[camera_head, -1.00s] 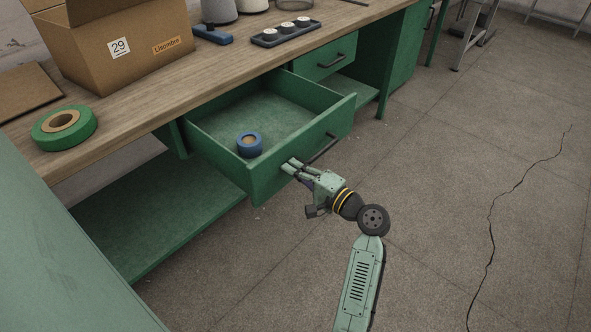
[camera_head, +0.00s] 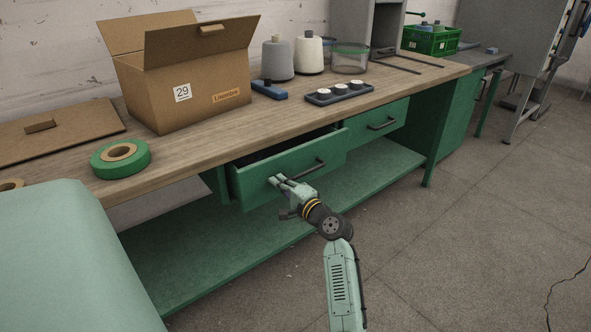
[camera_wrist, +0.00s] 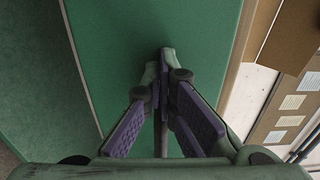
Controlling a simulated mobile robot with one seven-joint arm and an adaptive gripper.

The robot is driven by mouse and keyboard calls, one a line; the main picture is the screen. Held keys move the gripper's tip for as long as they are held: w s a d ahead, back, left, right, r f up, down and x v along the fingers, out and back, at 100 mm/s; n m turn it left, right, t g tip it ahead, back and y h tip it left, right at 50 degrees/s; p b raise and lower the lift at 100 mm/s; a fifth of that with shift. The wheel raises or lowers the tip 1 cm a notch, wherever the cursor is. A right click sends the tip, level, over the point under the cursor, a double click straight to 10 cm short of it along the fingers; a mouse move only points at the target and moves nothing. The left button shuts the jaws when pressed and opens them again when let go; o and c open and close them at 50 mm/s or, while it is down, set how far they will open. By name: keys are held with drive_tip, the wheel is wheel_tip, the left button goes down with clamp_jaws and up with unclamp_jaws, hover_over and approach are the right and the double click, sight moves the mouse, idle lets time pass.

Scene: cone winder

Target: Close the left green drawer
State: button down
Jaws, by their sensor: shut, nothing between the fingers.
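The left green drawer (camera_head: 290,168) is under the workbench top and stands out a little, with a narrow dark opening along its top edge. Its dark bar handle (camera_head: 307,170) is on the right part of the front. My gripper (camera_head: 277,181) is shut and empty, with its fingertips at the drawer front, left of the handle. In the wrist view my closed fingertips (camera_wrist: 165,52) point at the green front panel (camera_wrist: 140,25) and seem to touch it. The inside of the drawer is mostly hidden.
The right drawer (camera_head: 378,124) is shut. On the wooden bench top (camera_head: 205,138) stand an open cardboard box (camera_head: 190,85), a green tape roll (camera_head: 120,159), a black tray (camera_head: 340,93) and yarn cones. A green lower shelf (camera_head: 200,255) runs below.

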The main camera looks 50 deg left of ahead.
drive_tip(key=a+b, duration=0.1)
drive_tip(key=a, duration=0.4)
drive_tip(key=shift+w+a+b, duration=0.2)
drive_tip(key=shift+a+b, duration=0.1)
drive_tip(key=shift+b, duration=0.05)
drive_tip(key=shift+w+a+r, duration=0.1)
drive_tip(key=shift+r, duration=0.05)
